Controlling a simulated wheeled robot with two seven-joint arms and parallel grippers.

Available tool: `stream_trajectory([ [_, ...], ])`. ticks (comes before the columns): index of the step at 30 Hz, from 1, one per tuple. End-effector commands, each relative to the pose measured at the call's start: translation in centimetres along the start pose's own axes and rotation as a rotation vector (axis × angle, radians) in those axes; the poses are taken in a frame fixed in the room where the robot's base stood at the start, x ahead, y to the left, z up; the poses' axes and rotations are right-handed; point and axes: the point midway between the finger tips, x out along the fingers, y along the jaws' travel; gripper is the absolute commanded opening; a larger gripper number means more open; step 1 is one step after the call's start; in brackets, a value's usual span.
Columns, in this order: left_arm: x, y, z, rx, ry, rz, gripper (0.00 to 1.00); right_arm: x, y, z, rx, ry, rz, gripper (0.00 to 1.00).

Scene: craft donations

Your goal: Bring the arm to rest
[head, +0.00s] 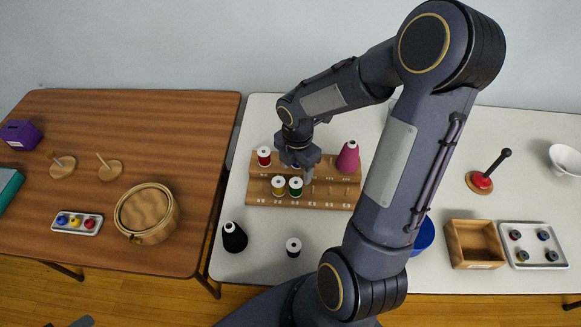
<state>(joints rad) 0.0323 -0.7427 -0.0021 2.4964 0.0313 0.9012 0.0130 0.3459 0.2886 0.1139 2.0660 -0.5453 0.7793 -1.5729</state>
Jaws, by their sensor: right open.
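My right arm reaches up and across the white table, and its right gripper (303,172) points down over the wooden thread rack (320,204). The gripper is open, and I see nothing held in it. Whether the fingers touch the rack or a spool I cannot tell. A magenta cone of thread (348,157) stands at the rack's right end. My left gripper is not in view.
A black cone (234,237) and a dark spool (293,247) stand in front of the rack. A blue bowl (424,236), partly hidden by my arm, a wooden box (474,244) and a tray (507,262) lie right. A brown table (150,110) with a round basket (147,213) is left.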

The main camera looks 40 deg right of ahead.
Motion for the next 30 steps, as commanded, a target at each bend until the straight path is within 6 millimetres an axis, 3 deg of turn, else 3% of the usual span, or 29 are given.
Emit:
stream_trajectory([
  [9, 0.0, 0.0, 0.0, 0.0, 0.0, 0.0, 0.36, -0.7, 0.0, -0.1, 0.005, 0.0, 0.001, 0.58],
  [13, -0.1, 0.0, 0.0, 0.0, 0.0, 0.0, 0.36, -2.5, -0.6, -0.6, 0.131, 0.003, 0.035, 0.58],
  [17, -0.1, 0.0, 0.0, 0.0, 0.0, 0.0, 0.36, -6.3, -2.5, -2.3, 0.46, 0.044, 0.114, 0.58],
  [21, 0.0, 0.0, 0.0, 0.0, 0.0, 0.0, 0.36, -10.3, -5.5, -5.2, 0.92, 0.174, 0.2, 0.58],
  [27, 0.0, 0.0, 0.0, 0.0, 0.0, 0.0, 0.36, -13.4, -9.4, -9.5, 1.477, 0.453, 0.219, 0.58],
  [30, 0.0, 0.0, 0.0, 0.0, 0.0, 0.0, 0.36, -14.0, -10.6, -11.0, 1.655, 0.571, 0.186, 0.58],
])
